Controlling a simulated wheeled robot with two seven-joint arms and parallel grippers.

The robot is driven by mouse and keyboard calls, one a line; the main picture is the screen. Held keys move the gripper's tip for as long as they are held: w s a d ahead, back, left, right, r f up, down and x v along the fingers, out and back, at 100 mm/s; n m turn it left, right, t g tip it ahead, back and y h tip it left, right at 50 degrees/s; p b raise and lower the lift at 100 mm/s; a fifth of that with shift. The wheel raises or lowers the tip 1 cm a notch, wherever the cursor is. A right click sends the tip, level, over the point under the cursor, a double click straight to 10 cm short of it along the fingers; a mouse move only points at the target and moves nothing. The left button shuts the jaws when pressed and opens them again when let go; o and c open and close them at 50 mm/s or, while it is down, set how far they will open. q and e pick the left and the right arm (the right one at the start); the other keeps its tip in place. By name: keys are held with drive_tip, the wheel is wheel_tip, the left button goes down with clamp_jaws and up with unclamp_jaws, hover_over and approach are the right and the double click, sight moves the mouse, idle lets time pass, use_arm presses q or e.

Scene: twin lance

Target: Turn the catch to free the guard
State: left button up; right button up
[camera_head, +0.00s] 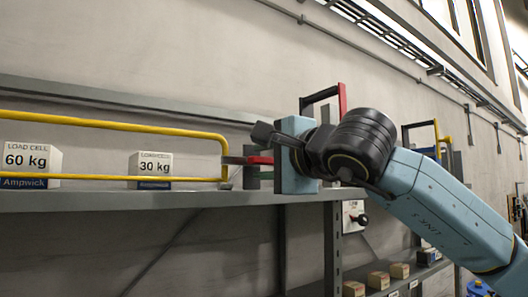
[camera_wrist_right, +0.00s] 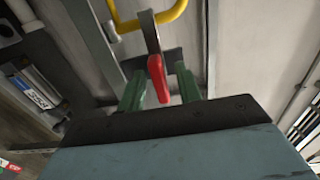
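The yellow guard (camera_head: 120,121) is a bar loop running along the front of the shelf. The catch has a grey lever and a red handle (camera_head: 262,160) at the guard's right end. In the right wrist view the red handle (camera_wrist_right: 158,78) lies between the two green fingers of my right gripper (camera_wrist_right: 160,88), with a gap on each side. The lever crosses the yellow guard (camera_wrist_right: 150,20) there. In the head view my right gripper (camera_head: 257,168) is at the catch, its fingers partly hidden by the wrist. My left gripper is not in view.
A 60 kg load cell box (camera_head: 30,160) and a 30 kg load cell box (camera_head: 150,167) stand on the grey shelf (camera_head: 110,200) behind the guard. A shelf post (camera_head: 333,245) and small boxes (camera_head: 378,280) are below my right arm. A wall stands behind.

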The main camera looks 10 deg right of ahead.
drive_tip(key=shift+w+a, duration=0.1)
drive_tip(key=shift+w, duration=0.1)
drive_tip(key=shift+c, duration=0.2)
clamp_jaws()
